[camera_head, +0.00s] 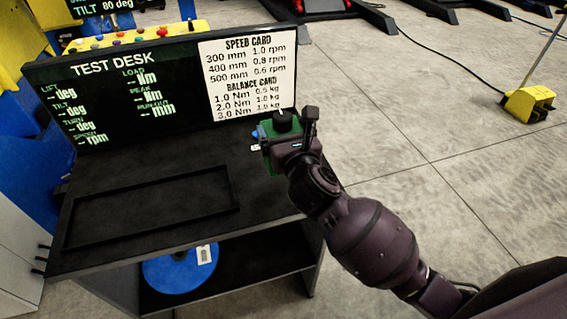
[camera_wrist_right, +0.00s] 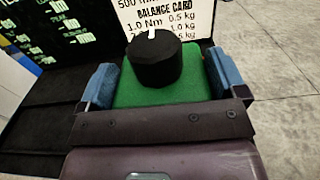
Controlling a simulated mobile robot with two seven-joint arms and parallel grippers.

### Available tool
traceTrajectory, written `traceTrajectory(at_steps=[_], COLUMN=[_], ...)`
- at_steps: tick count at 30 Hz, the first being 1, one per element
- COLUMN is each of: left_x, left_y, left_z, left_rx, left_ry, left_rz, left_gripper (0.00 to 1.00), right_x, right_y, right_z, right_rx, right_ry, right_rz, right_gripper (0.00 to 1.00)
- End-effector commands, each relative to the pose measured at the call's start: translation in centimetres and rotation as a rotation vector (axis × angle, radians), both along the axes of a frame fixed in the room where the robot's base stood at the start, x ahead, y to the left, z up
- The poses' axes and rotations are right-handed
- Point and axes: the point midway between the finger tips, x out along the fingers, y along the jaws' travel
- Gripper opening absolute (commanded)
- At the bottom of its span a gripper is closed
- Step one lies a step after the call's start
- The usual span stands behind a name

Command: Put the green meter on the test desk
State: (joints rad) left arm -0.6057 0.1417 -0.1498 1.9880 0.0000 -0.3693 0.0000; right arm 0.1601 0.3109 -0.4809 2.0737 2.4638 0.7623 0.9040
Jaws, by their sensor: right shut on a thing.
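The green meter (camera_head: 268,130) is a small green box with a black knob on top. My right gripper (camera_head: 276,146) is shut on it, near the right end of the test desk (camera_head: 180,160), in front of the printed card. In the right wrist view the meter (camera_wrist_right: 160,88) sits between the blue finger pads of my right gripper (camera_wrist_right: 158,88), its black knob facing up. The meter looks upright; its underside is hidden, so I cannot tell whether it touches the desk top. My left gripper is not in view.
A black rectangular tray outline (camera_head: 150,205) lies on the left of the desk top. A black display panel (camera_head: 120,90) and white card (camera_head: 250,75) stand along the back. A blue disc (camera_head: 178,272) is on the shelf below. A yellow pedal (camera_head: 530,104) is on the floor.

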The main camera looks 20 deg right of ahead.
Motion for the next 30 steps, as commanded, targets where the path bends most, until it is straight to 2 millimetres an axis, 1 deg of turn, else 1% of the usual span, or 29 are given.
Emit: traceTrajectory(at_steps=[1, 3, 11, 15, 19, 23, 30], left_x=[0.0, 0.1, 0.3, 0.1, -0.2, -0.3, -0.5], left_y=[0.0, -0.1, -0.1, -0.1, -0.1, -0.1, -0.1], left_z=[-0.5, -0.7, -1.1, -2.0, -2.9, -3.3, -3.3], left_rx=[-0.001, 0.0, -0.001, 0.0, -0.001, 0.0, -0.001], left_ry=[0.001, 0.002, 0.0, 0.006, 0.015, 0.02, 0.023], left_rz=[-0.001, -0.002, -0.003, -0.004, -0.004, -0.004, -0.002], left_gripper=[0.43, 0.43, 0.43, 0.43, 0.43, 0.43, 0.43], right_x=[0.0, 0.0, 0.0, 0.0, 0.0, 0.0, 0.0], right_y=[0.0, 0.0, 0.0, 0.0, 0.0, 0.0, 0.0], right_z=[-1.2, -2.3, -3.9, -6.3, -8.2, -9.0, -8.9], right_rx=[0.0, 0.001, 0.001, 0.0, 0.001, 0.002, 0.001], right_ry=[0.002, 0.002, -0.002, 0.003, 0.002, -0.001, -0.004], right_rz=[0.001, 0.0, 0.0, 0.0, 0.0, 0.001, 0.001], right_gripper=[0.38, 0.38, 0.38, 0.38, 0.38, 0.38, 0.38])
